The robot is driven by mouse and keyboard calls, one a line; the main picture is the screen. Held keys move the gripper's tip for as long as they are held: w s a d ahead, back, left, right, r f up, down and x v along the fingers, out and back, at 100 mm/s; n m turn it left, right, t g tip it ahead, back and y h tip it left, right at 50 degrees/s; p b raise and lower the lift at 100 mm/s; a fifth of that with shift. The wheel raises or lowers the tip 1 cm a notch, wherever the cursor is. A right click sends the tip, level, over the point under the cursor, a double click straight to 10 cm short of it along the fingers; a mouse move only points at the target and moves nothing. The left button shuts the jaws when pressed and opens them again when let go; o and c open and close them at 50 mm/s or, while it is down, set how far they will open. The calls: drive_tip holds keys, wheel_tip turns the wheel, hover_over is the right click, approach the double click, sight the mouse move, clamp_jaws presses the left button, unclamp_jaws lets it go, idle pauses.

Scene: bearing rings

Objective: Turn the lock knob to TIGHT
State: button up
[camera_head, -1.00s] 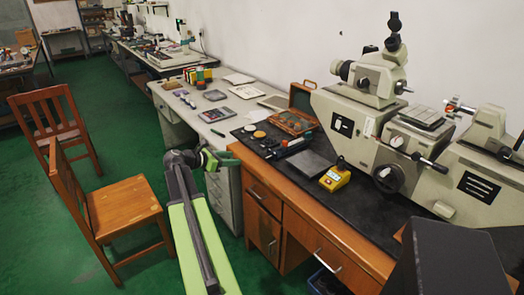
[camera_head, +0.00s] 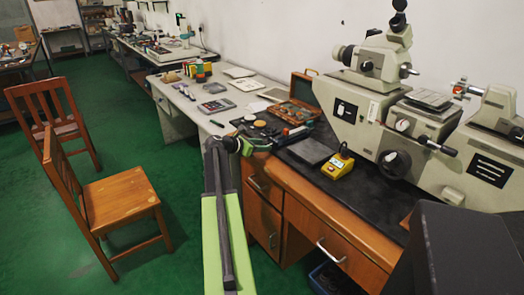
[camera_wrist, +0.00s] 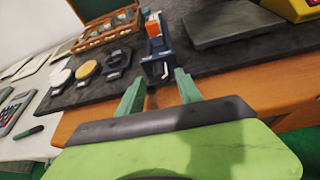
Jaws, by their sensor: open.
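No part marked TIGHT can be read, and I cannot tell which part is the lock knob. The large measuring machine (camera_head: 366,112) on the desk carries a dark round knob (camera_head: 394,164) on its front and a dial with a dark handle. A small blue device (camera_wrist: 154,62) with an orange-red part stands on the black mat straight ahead of my gripper. My gripper (camera_wrist: 158,84) is open and empty, its two green fingers apart near the desk's front edge. In the head view my gripper (camera_head: 265,143) is at the desk's left front corner.
A yellow box (camera_head: 338,166) and a dark flat plate (camera_head: 309,149) lie on the black mat. An open wooden case (camera_head: 296,112) and small discs (camera_wrist: 87,69) are farther left. A grey desk adjoins at left. Wooden chairs (camera_head: 120,205) stand on the green floor.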

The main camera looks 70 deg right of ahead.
drive_tip(key=shift+s+d+f, duration=0.1)
drive_tip(key=shift+s+d, duration=0.05)
drive_tip(key=shift+d, duration=0.05)
